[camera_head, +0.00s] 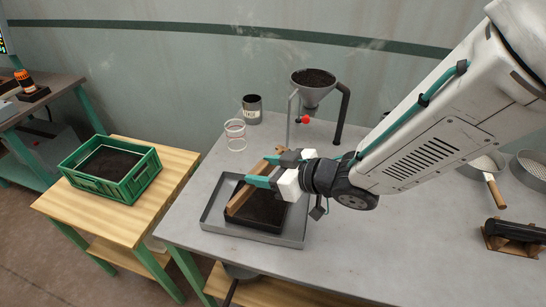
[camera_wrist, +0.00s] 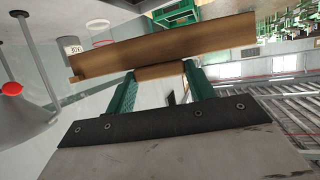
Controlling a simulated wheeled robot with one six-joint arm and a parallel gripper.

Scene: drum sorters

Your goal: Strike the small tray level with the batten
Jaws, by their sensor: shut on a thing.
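The small tray (camera_head: 262,226) is black, filled with dark soil, and sits inside a wider grey metal tray (camera_head: 214,214) on the grey bench. My gripper (camera_head: 262,172) is shut on the wooden batten (camera_head: 240,199), which lies slantwise over the left part of the small tray. I cannot tell whether the batten touches the rim or the soil. In the wrist view the teal fingers (camera_wrist: 160,80) hold a short wooden grip behind the long batten (camera_wrist: 165,44).
A hopper of soil (camera_head: 313,79) on a stand with a red knob (camera_head: 305,120) stands behind my gripper. A green crate of soil (camera_head: 112,172) is on a wooden table at left. Bare bench lies right of the trays.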

